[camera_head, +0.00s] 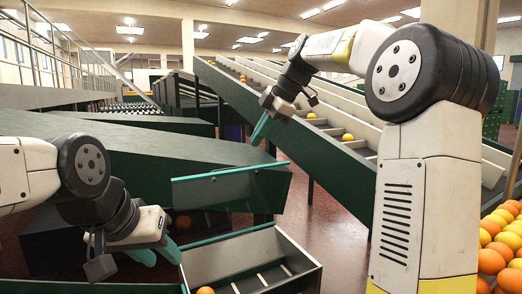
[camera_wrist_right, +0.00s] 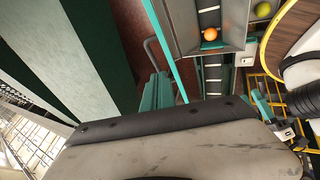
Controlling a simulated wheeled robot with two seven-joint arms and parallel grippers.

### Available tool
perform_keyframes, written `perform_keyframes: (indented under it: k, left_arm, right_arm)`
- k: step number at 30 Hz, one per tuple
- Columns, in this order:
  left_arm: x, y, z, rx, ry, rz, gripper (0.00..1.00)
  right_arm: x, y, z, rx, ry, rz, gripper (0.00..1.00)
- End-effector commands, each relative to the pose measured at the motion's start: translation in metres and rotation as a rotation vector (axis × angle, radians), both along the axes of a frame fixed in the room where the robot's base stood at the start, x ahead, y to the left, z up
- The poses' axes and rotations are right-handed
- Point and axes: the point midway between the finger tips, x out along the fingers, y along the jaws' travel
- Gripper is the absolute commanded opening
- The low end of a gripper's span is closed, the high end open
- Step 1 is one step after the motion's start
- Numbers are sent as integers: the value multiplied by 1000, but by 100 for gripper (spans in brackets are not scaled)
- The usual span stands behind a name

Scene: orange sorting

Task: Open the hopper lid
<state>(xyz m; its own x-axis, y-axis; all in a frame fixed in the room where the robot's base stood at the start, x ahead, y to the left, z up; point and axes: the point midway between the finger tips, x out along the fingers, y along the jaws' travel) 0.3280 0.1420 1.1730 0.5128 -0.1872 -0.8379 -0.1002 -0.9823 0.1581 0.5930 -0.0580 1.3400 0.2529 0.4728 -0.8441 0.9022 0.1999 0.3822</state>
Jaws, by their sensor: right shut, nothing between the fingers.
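The hopper (camera_head: 300,277) is a grey open-topped box at the bottom centre of the head view; it also shows at the top of the right wrist view (camera_wrist_right: 235,50). Its lid (camera_head: 230,195) is a see-through panel with a teal top edge, standing raised along the hopper's far side. My right gripper (camera_head: 259,132) is shut and empty, above the lid's top edge and apart from it; its teal fingers show in the wrist view (camera_wrist_right: 155,92). My left gripper (camera_head: 158,255) is open, its fingers apart, just left of the hopper; whether it touches is unclear.
An orange (camera_head: 205,290) lies in the hopper. A green-sided conveyor (camera_head: 320,150) carrying oranges slopes behind the lid. A heap of oranges (camera_head: 497,250) is at right. Green machine panels (camera_head: 110,140) fill the left. Some reddish floor is clear behind the hopper.

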Motion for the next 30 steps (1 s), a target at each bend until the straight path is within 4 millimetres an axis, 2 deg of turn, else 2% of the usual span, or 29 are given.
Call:
perform_keyframes:
  k: [9, 15, 21, 30]
  left_arm:
    - [0, 0, 0, 0, 0, 0, 36]
    - [0, 0, 0, 0, 0, 0, 36]
    - [0, 0, 0, 0, 0, 0, 36]
    - [0, 0, 0, 0, 0, 0, 36]
  right_arm:
    - [13, 27, -50, -3, 5, 2, 0]
    - [20, 38, -70, -3, 4, 0, 0]
    - [22, 42, -77, -2, 2, -1, 0]
    - [23, 42, -77, -2, 2, -1, 0]
